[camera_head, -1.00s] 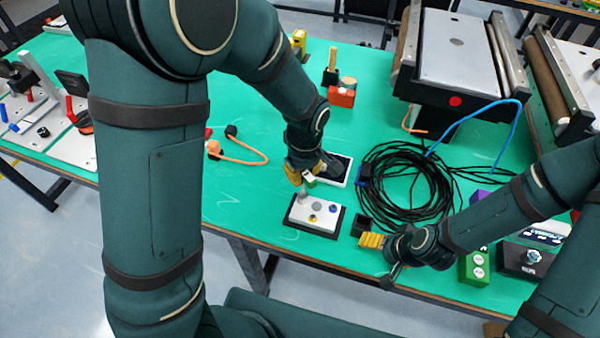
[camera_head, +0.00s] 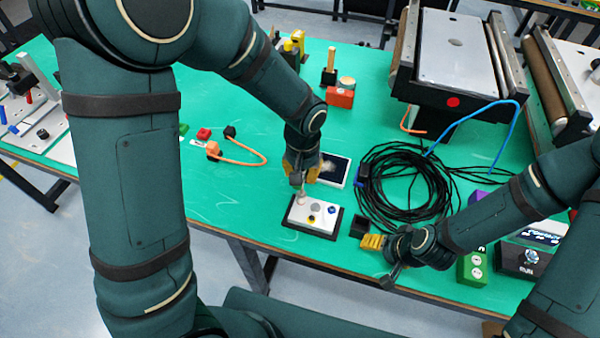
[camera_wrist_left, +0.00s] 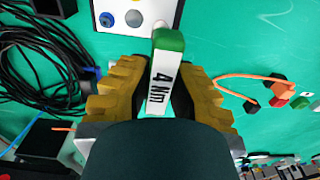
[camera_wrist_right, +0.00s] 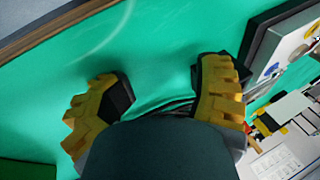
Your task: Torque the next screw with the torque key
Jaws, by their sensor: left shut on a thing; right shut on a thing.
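The white plate (camera_head: 321,207) with several coloured screw spots sits on a black base near the table's front edge. My left gripper (camera_head: 301,177) is shut on the torque key, a white bar marked "4 Nm" with a green end (camera_wrist_left: 168,40). The key's tip is at the plate's back-left part; the key hides the spot there, so contact cannot be told.
Coiled black cables (camera_head: 410,185) lie right of the plate. A dark tablet (camera_head: 335,170) lies behind it. An orange cable (camera_head: 245,162) lies to the left. A green box (camera_head: 473,268) and a black device (camera_head: 525,258) stand at right. Conveyors (camera_head: 457,50) stand behind.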

